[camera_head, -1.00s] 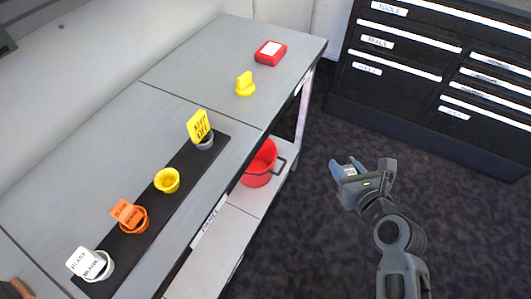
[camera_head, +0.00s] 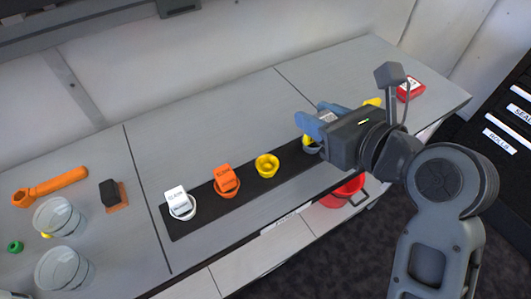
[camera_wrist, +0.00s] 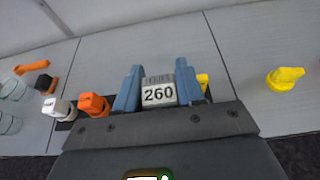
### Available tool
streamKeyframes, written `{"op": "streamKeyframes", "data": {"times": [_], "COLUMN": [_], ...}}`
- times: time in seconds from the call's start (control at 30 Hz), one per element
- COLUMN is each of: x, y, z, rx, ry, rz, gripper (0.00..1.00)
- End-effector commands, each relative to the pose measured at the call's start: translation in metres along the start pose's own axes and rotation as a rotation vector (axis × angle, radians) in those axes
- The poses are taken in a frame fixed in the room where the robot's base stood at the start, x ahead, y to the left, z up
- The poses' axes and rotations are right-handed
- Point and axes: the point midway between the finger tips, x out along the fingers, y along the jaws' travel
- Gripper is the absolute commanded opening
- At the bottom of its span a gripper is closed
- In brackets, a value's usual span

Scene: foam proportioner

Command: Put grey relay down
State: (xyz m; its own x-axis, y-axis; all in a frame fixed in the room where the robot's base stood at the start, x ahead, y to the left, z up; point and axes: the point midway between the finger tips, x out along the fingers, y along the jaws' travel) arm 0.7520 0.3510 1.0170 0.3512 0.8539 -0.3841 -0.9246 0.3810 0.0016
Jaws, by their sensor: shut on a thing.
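My gripper (camera_head: 322,120) is shut on the grey relay (camera_wrist: 158,92), a small grey block with a pale label reading 260. The relay sits between the two blue fingers in the wrist view, and a bit of it (camera_head: 329,115) shows in the head view. The gripper appears held above the workbench (camera_head: 230,130), over the right end of the black strip (camera_head: 195,212). I cannot tell the exact height of the relay over the bench.
Glass jars (camera_head: 60,220), an orange tool (camera_head: 50,186) and a black-and-orange block (camera_head: 113,194) lie left. A red box (camera_head: 410,90) lies right. The back middle is clear.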

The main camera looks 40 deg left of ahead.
Motion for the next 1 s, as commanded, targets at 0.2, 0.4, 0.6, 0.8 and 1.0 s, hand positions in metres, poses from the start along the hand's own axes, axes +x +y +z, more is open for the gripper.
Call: {"op": "streamKeyframes", "data": {"times": [0.2,0.4,0.6,0.8,1.0], "x": [0.038,0.067,0.077,0.085,0.092], "y": [0.038,0.063,0.072,0.072,0.071], "z": [-0.015,-0.025,-0.03,-0.051,-0.067], "rx": [0.0,-0.001,0.0,0.002,0.001], "ry": [0.003,0.001,-0.001,0.002,-0.001], "rz": [0.004,0.001,-0.001,-0.001,-0.002], "gripper": [0.07,0.07,0.07,0.07,0.07]}}
